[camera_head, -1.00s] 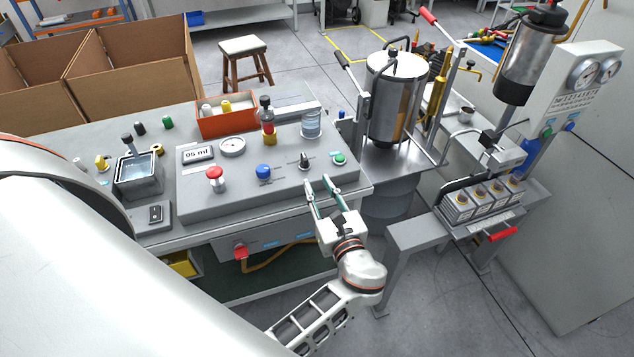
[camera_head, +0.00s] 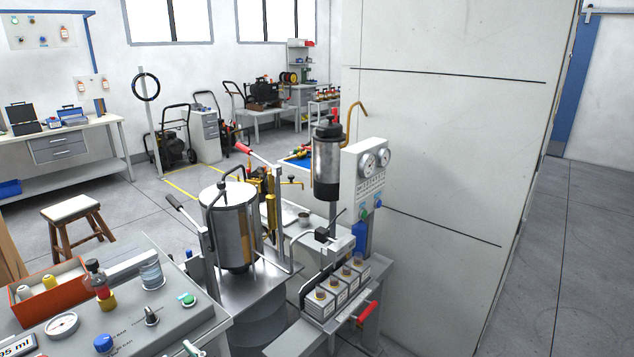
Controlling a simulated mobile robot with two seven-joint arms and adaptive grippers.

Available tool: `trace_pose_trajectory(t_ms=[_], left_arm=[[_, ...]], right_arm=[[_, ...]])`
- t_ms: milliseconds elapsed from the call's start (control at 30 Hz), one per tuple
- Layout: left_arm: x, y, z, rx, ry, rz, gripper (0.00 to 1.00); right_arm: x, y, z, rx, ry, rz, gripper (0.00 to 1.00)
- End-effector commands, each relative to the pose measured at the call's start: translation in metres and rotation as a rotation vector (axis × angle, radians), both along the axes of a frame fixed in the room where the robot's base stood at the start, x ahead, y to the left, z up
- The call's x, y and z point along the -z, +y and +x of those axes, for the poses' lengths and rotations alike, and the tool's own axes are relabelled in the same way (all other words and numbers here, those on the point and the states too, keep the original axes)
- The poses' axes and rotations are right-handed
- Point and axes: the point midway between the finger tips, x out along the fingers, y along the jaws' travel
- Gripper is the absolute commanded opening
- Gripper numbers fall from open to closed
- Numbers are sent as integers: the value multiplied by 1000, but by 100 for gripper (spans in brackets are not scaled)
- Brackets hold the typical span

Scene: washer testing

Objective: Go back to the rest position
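My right gripper is not in view.
The panel carries a green button (camera_head: 188,299), a blue knob (camera_head: 103,343) and a glass beaker (camera_head: 151,275). A steel tank (camera_head: 229,222) and a gauge stand (camera_head: 367,172) stand beyond it. A tall pale cabinet (camera_head: 440,150) fills the right middle. Floor at far right is clear.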

Motion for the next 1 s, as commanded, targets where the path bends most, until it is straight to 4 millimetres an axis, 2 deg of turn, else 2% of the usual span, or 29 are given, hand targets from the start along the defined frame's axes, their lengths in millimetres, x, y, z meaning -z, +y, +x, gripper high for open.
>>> trace_pose_trajectory(t_ms=[33, 100, 300, 400, 600, 1000], left_arm=[[11, 20, -15, -30, -31, -85, 26], [23, 37, -31, -64, -82, -215, 26], [55, 80, -81, -191, -272, -625, 26], [65, 94, -110, -272, -390, -856, 26], [68, 99, -145, -400, -565, -1203, 26], [49, 81, -183, -568, -735, -1607, 26]], right_arm=[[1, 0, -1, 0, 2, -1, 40], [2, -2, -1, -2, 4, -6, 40], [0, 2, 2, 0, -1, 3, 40], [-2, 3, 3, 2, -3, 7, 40], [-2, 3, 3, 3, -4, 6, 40], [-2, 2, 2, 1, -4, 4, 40]])
